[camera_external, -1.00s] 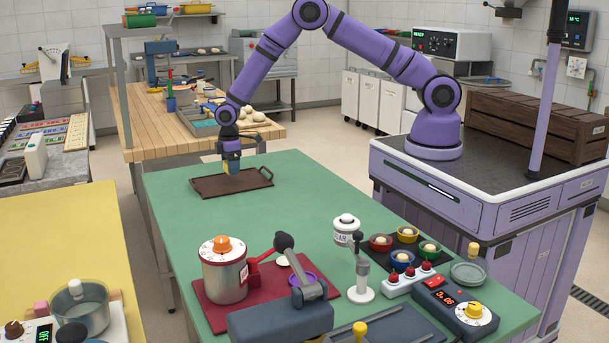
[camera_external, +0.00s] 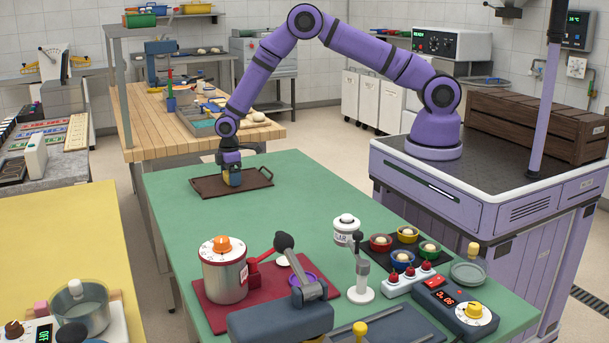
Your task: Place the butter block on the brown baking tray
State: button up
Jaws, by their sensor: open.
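The brown baking tray (camera_external: 208,187) lies flat on the green table, near its far end. My gripper (camera_external: 233,180) is low over the tray's middle, pointing down, with its jaws open. The butter block (camera_external: 235,178) shows as a small yellowish patch between or just behind the fingers, at the tray surface. The fingers hide most of it, and I cannot tell whether it touches them or rests fully on the tray.
The green table (camera_external: 300,208) is clear around the tray. Nearer stand a steel pot (camera_external: 225,272) on a red board, a white-lidded jar (camera_external: 347,228), a tray of small coloured bowls (camera_external: 402,258) and a control box (camera_external: 455,303). A wooden table (camera_external: 150,130) stands behind.

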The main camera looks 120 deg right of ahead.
jog(key=s+a+r+t, duration=0.1)
jog(key=a+r, duration=0.4)
jog(key=r, duration=0.9)
jog(key=s+a+r, duration=0.1)
jog(key=a+r, duration=0.3)
jog(key=r, duration=0.9)
jog(key=s+a+r+t, duration=0.1)
jog(key=s+a+r, duration=0.7)
jog(key=a+r, duration=0.4)
jog(key=s+a+r+t, duration=0.2)
jog(key=s+a+r, duration=0.55)
jog(key=s, duration=0.45)
jog(key=s+a, duration=0.2)
jog(key=s, duration=0.6)
jog(key=s+a+t, duration=0.1)
jog(key=s+a, duration=0.2)
jog(key=s, duration=0.5)
jog(key=shift+s+a, duration=0.3)
